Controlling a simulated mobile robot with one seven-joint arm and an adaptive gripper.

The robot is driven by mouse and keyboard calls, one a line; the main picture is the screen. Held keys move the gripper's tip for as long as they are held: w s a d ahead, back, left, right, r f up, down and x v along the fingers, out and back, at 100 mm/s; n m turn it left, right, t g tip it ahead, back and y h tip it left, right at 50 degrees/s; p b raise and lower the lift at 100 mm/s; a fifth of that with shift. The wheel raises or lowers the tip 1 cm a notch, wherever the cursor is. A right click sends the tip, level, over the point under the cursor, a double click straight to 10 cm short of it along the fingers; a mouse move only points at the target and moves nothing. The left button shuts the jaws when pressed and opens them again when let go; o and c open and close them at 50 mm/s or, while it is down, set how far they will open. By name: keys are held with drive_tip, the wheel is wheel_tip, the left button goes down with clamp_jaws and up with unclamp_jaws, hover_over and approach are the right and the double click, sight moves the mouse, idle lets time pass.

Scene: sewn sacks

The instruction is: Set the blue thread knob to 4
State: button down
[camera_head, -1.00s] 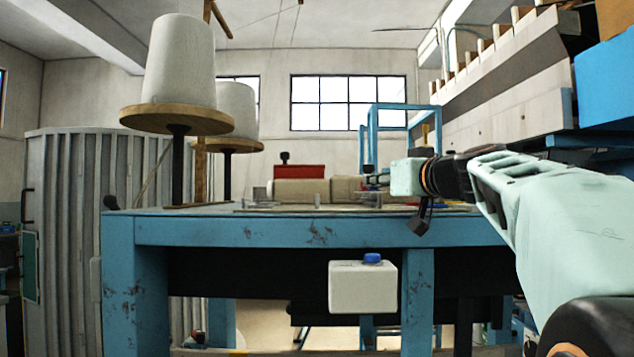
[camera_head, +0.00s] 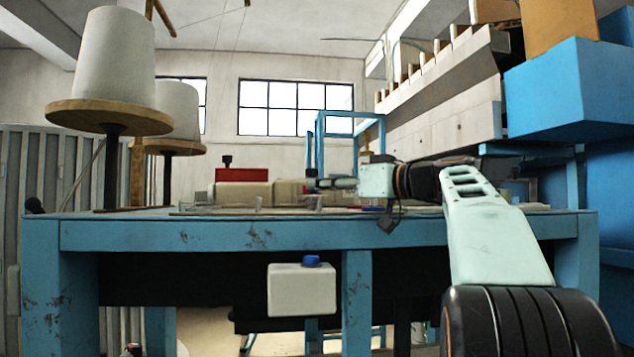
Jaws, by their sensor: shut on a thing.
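The beige machine head (camera_head: 245,193) lies along the table top in the middle of the view. My gripper (camera_head: 318,184) points left at its right end and is shut, with its fingertips at small parts there. The part between the fingertips is very small and mostly hidden; from its place at the machine's end I take it for the blue thread knob. No number or dial mark can be read. Another blue knob (camera_head: 311,261) sits on a white box under the table front, well below my gripper.
The blue table edge (camera_head: 180,236) runs across the front. Two large thread cones (camera_head: 115,55) stand on wooden discs at the left. A red box (camera_head: 242,174) is behind the machine head. A blue frame (camera_head: 320,145) rises behind my gripper, and blue bins (camera_head: 572,90) stand at the right.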

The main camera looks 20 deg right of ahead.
drive_tip(key=shift+r, duration=0.15)
drive_tip(key=c, duration=1.8)
unclamp_jaws()
drive_tip(key=shift+a+b, duration=0.15)
drive_tip(key=shift+b, duration=0.15)
